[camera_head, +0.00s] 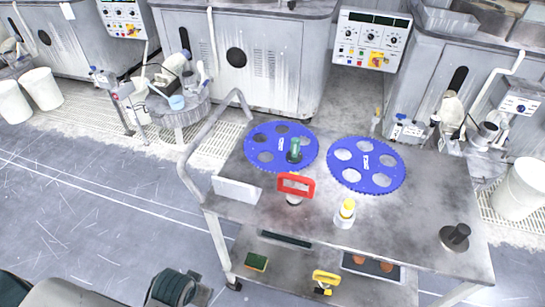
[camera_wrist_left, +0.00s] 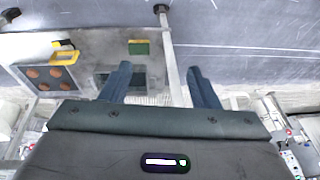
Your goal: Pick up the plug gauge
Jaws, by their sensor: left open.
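A small green-bodied upright piece (camera_head: 294,150), which looks like the plug gauge, stands on the left blue holed disc (camera_head: 265,138) on the cart top. Its lower end is dark; fine detail is too small to tell. It is not recognisable in the left wrist view. My left gripper (camera_wrist_left: 159,68) is open and empty, its two dark fingers apart, with the cart's lower shelf and a leg beyond them. In the head view only dark parts of my left arm show at the bottom left, well apart from the green piece. My right gripper is not in view.
The cart top (camera_head: 400,215) also holds a right blue disc (camera_head: 340,178), a red-handled tool (camera_head: 296,185), a yellow-capped white bottle (camera_head: 345,215) and a dark weight-like piece (camera_head: 455,237). A rail (camera_head: 200,140) edges its left side. A green sponge (camera_head: 257,262) lies below. Floor at left is clear.

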